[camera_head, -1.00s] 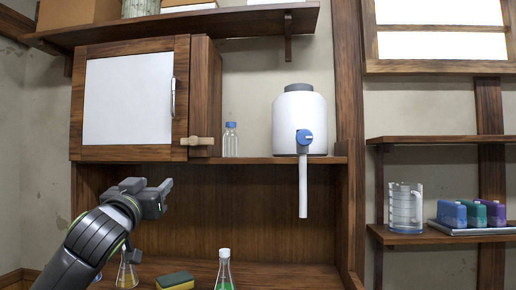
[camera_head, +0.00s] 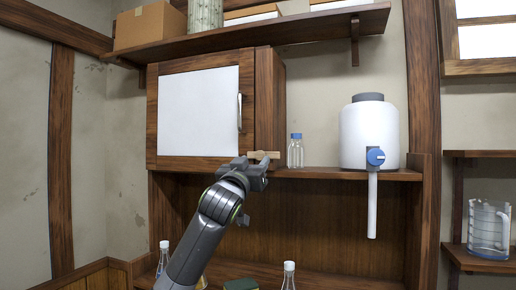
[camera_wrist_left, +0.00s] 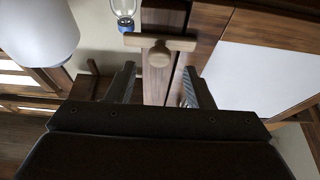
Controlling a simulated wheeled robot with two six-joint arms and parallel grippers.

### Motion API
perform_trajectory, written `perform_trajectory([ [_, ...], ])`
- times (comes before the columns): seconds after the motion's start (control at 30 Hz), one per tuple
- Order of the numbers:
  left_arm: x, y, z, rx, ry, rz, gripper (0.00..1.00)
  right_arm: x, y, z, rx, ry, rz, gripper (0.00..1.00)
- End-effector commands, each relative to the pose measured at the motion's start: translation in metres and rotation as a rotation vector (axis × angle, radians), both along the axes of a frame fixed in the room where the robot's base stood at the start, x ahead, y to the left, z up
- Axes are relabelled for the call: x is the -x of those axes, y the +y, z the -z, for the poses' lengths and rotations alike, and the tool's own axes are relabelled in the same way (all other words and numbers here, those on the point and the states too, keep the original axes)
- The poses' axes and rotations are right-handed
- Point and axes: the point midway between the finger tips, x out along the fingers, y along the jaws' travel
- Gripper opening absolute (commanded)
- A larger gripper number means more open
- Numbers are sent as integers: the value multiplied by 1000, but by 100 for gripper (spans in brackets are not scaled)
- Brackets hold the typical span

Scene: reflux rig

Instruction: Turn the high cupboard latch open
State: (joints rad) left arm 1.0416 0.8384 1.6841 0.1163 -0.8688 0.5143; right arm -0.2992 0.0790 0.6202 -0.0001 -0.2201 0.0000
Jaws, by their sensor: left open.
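The cupboard latch (camera_head: 263,154) is a pale wooden bar lying level at the lower right corner of the cupboard door (camera_head: 198,112). In the left wrist view the latch (camera_wrist_left: 179,43) shows as a crossbar with a round knob (camera_wrist_left: 159,55) at its middle, lying across the door edge. My left gripper (camera_head: 262,168) is just below and in front of the latch and partly covers it in the head view. In the left wrist view the left gripper (camera_wrist_left: 160,80) is open, with the knob ahead between its fingers and a gap to it. My right gripper is not in view.
A clear bottle with a blue cap (camera_head: 295,151) stands on the shelf close right of the latch. A white tank with a blue tap (camera_head: 369,134) is further right. The door has a metal handle (camera_head: 240,113) above the latch. Flasks stand on the counter below.

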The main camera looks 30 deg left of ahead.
Motion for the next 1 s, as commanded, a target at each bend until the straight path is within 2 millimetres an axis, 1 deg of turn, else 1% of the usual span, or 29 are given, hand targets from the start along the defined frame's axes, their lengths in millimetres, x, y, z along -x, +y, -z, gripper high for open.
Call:
perform_trajectory([
  [0.03,-8,1,-7,3,2,1,47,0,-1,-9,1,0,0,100],
  [0.2,-26,6,-13,1,1,0,47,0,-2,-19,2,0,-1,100],
  [0.3,-31,7,-15,0,0,0,47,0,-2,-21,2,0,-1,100],
  [0.47,-36,8,-15,-1,0,0,47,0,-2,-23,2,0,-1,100],
  [0.67,-36,8,-15,-1,0,0,47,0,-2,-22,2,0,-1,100],
  [0.7,-36,8,-15,-1,0,0,46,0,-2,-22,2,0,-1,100],
  [1.0,-36,8,-15,-1,0,0,7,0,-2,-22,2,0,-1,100],
])
